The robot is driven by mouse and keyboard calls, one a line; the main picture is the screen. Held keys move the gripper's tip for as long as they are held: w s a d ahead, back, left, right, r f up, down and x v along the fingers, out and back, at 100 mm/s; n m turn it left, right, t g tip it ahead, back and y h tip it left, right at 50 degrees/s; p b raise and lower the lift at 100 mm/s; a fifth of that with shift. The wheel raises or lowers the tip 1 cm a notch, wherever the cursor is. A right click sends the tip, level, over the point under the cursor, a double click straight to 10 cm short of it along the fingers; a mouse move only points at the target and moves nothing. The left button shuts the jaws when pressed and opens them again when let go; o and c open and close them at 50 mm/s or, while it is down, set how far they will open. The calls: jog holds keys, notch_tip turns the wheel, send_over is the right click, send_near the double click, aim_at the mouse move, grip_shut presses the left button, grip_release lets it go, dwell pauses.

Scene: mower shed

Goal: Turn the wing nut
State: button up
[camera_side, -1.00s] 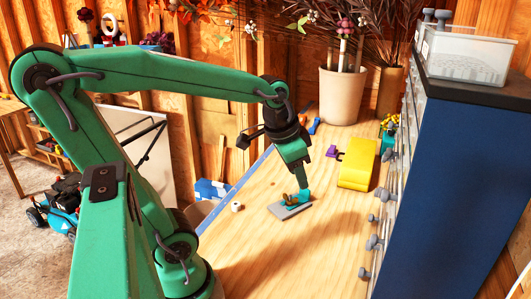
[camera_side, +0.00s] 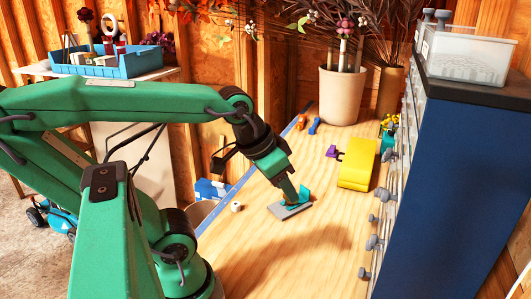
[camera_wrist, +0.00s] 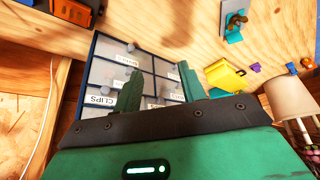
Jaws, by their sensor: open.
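A brassy brown wing nut (camera_wrist: 236,20) shows at the top of the wrist view, on a small grey plate (camera_wrist: 246,6) with a teal part (camera_wrist: 234,38) at one end. In the side view the grey plate (camera_side: 296,212) lies on the wooden bench with the teal part (camera_side: 305,193) standing on it. My gripper (camera_side: 291,201) is tilted and appears in front of the plate, hiding the wing nut there. In the wrist view my gripper's two green fingers (camera_wrist: 159,72) stand apart with nothing held between them, and the wing nut is off to their upper right.
A yellow block (camera_side: 357,164) and a small purple piece (camera_side: 332,152) lie farther back. A white ring-like piece (camera_side: 236,207) lies near the bench's left edge. A blue drawer cabinet (camera_side: 450,190) bounds the right side. The front of the bench is clear.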

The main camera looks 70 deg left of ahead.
jog(key=n+g, duration=0.5)
jog(key=n, duration=1.8)
send_over(281, 211)
jog(key=w+a, duration=0.1)
jog(key=w, duration=0.3)
notch_tip(281, 211, down, 14)
jog(key=shift+a+f+n, duration=0.45)
jog(key=shift+a+n, duration=0.05)
jog(key=shift+f, duration=0.1)
jog(key=shift+f, duration=3.8)
jog(key=shift+c, duration=0.4)
